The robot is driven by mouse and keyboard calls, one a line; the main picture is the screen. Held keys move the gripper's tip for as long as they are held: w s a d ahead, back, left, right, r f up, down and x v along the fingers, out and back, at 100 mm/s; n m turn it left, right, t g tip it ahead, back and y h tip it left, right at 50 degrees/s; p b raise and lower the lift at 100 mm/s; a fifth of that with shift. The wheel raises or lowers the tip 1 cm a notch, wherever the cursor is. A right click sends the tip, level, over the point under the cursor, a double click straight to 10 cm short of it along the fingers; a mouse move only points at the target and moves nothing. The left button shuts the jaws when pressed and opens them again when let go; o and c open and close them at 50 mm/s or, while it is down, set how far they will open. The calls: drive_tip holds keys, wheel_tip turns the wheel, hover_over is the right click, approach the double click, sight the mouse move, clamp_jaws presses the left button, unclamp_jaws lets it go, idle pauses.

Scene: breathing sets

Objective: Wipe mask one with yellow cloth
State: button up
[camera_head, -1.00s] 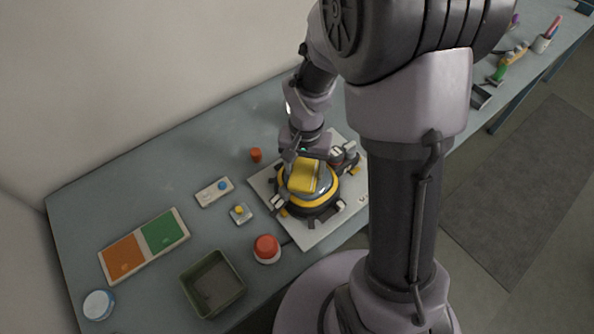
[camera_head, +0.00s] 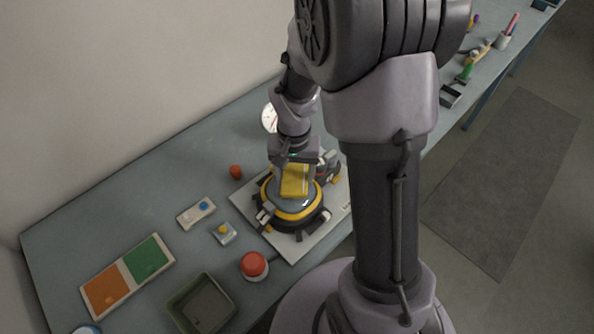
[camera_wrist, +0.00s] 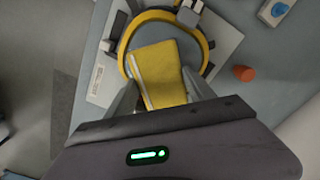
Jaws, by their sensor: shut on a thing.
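The mask (camera_head: 292,213) is a dark round piece with a yellow ring and several dark straps around it, lying on a white board (camera_head: 250,210). Its ring also shows in the wrist view (camera_wrist: 205,50). The yellow cloth (camera_head: 294,181) is a folded pad over the middle of the mask, and it shows in the wrist view (camera_wrist: 158,72). My gripper (camera_head: 292,160) is shut on the cloth, with a finger at either side of it in the wrist view (camera_wrist: 160,95). Whether the cloth touches the mask's face cannot be told. My gripper hides part of the mask.
Left of the board are an orange cylinder (camera_head: 236,171), small button boxes (camera_head: 196,213), a red dome button (camera_head: 254,265), a green tray (camera_head: 233,302) and an orange-green panel (camera_head: 122,276). A round dial (camera_head: 269,118) stands behind my arm. Clear tabletop lies at the back left.

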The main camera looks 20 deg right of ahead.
drive_tip(key=shift+s+a+r, duration=0.1)
drive_tip(key=shift+s+a, duration=0.1)
drive_tip(key=shift+a, duration=0.3)
drive_tip(key=shift+s+a, duration=0.15)
drive_tip(key=shift+a, duration=0.3)
drive_tip(key=shift+s+a+b, duration=0.3)
drive_tip(key=shift+a+b, duration=0.05)
drive_tip(key=shift+a, duration=0.6)
drive_tip(key=shift+s+a+b, duration=0.3)
drive_tip(key=shift+a, duration=0.65)
wheel_tip(320, 180, up, 6)
drive_tip(key=p, duration=0.5)
wheel_tip(320, 180, up, 3)
drive_tip(key=shift+f+p, duration=0.1)
drive_tip(key=shift+p, duration=1.05)
